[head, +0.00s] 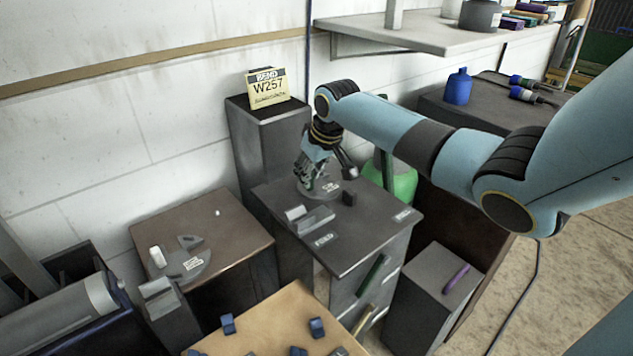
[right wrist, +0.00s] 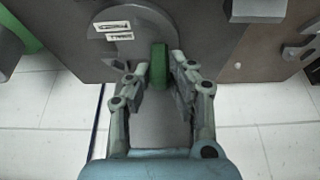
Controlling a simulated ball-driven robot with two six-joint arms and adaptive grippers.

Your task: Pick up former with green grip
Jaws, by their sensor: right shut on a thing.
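The green grip (right wrist: 158,66) of the former stands between the two fingers of my right gripper (right wrist: 160,90) in the right wrist view. The fingers are shut on the grip. Its lower end meets a round grey plate (right wrist: 132,28) with a white label; I cannot tell whether it is lifted. In the head view my right gripper (head: 314,182) points down over the back of the dark grey bench top (head: 350,240). The former is mostly hidden there by the fingers. My left gripper is not in view.
A grey channel-shaped piece (head: 312,220) lies in front. A pillar with a yellow sign (head: 267,88) stands behind left. A green container (head: 400,182) is close to the right, below my arm.

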